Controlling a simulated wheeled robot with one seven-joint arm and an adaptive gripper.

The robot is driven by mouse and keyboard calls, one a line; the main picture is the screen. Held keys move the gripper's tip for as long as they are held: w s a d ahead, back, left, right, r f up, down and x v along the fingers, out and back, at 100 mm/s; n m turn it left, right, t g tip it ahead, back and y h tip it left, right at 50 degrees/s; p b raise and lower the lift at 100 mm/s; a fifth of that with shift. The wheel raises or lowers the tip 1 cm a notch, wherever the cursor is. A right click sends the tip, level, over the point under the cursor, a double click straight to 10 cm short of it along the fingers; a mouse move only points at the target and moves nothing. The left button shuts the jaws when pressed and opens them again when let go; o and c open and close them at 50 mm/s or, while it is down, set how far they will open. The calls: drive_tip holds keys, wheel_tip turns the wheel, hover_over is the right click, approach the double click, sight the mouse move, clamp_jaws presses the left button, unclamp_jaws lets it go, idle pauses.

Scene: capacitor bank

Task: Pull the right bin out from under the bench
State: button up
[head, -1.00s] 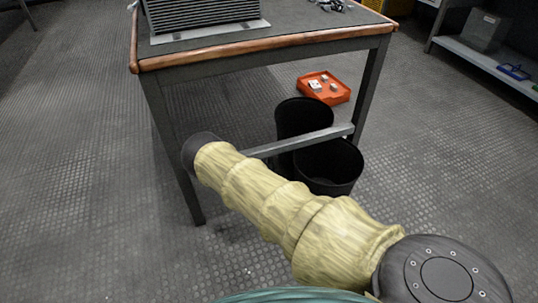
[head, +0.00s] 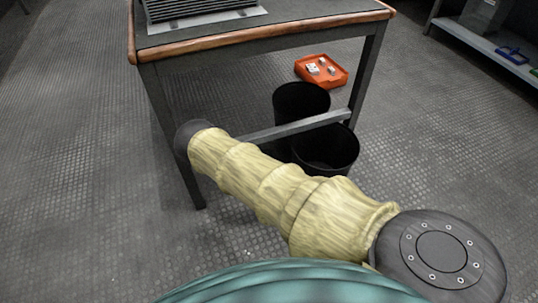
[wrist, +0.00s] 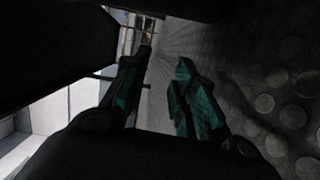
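Two black round bins stand under the bench (head: 265,45). The right bin (head: 328,152) is nearer to me, by the lower crossbar, with its left lower side partly behind my arm. The other bin (head: 301,101) stands behind it and to the left. My arm reaches left across the front of the bench, and its far end is at the left front leg. My gripper is hidden in the head view. In the wrist view my gripper (wrist: 165,60) has its teal fingers apart, with nothing seen between them. A dark surface fills the upper left there; I cannot tell what it is.
The bench's crossbar (head: 293,126) runs between the legs, close to the bins and my arm. An orange tray (head: 321,70) with small items lies on the floor behind the bins. A low shelf (head: 490,50) stands at the right. The floor right of the bench is clear.

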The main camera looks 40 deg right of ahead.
drive_tip(key=s+a+r+m+g+y+p, duration=0.1)
drive_tip(key=s+a+r+m+g+p, duration=0.2)
drive_tip(key=s+r+p, duration=0.7)
drive_tip(key=s+a+r+m+g+y+p, duration=0.15)
drive_tip(key=s+r+m+g+p, duration=0.35)
drive_tip(key=r+p, duration=0.85)
drive_tip(key=s+a+r+m+g+y+p, duration=0.1)
drive_tip(key=s+a+r+g+y+p, duration=0.1)
drive_tip(key=s+a+r+p, duration=0.4)
drive_tip(key=s+a+r+m+g+y+p, duration=0.1)
drive_tip(key=s+a+r+p, duration=0.5)
drive_tip(key=s+r+p, duration=0.6)
drive_tip(key=s+a+r+m+g+y+p, duration=0.1)
drive_tip(key=s+a+r+g+y+p, duration=0.2)
drive_tip(key=s+a+r+p, duration=0.4)
wheel_tip(320, 180, up, 16)
drive_tip(key=s+g+p, duration=0.1)
drive_tip(key=s+p, duration=0.1)
drive_tip(key=p, duration=0.7)
drive_tip(key=shift+m, duration=0.4)
drive_tip(key=shift+d+f, duration=0.1)
drive_tip(key=shift+d, duration=0.05)
